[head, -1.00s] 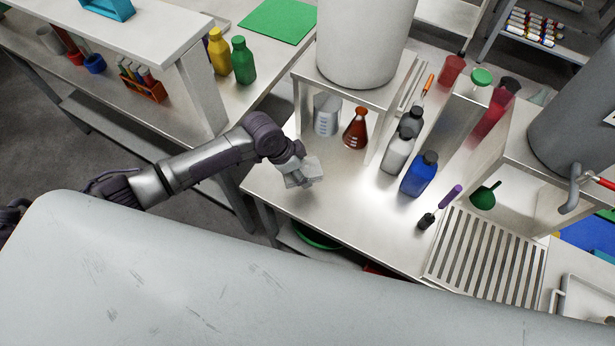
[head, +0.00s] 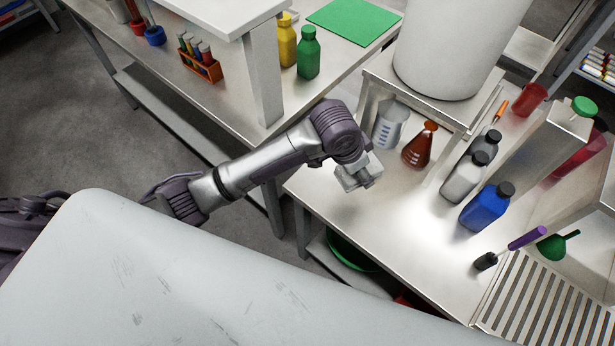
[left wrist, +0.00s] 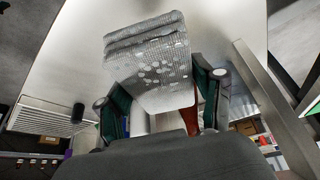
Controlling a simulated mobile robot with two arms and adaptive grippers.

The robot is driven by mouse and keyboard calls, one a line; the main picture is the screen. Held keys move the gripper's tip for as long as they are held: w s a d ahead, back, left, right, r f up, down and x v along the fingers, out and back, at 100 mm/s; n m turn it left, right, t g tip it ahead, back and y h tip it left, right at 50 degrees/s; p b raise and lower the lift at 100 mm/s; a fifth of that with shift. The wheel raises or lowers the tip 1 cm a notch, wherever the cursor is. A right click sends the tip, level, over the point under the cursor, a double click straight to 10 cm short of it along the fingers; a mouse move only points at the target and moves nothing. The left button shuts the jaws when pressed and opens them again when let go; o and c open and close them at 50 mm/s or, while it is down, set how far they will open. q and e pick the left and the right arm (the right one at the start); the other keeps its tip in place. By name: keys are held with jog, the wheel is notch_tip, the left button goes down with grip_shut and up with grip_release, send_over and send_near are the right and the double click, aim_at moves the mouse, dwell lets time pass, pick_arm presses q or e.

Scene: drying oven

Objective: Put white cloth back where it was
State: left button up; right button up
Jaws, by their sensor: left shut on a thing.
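The white cloth (left wrist: 150,65) is a folded, textured pad with pale spots. It fills the upper middle of the left wrist view, between the two fingers of my left gripper (left wrist: 165,100). In the head view my left gripper (head: 358,180) is above the left end of the steel table (head: 350,215), in front of the beaker (head: 390,125). The gripper is shut on the cloth, which shows only as a small grey-white patch there and is hard to tell from the gripper. My right gripper is in neither view.
A flask (head: 419,148) with red-brown liquid, a grey-white bottle (head: 464,180) and a blue bottle (head: 486,208) stand to the right. A metal stand (head: 430,100) carries a large white cylinder (head: 455,45). The table's front left is clear.

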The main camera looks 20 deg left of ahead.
pick_arm(q)
send_over(321, 176)
jog(key=s, duration=0.1)
jog(key=f, duration=0.4)
jog(key=f+p, duration=0.1)
jog(key=f, duration=0.1)
jog(key=shift+a+f, duration=0.1)
jog(key=shift+a, duration=0.25)
notch_tip(321, 176, down, 4)
jog(key=shift+r, duration=0.1)
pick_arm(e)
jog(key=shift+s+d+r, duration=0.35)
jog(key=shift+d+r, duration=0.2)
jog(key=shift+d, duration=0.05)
pick_arm(q)
jog(key=shift+f, duration=0.2)
jog(key=shift+f, duration=0.15)
jog(key=o, duration=0.9)
jog(key=shift+o, duration=1)
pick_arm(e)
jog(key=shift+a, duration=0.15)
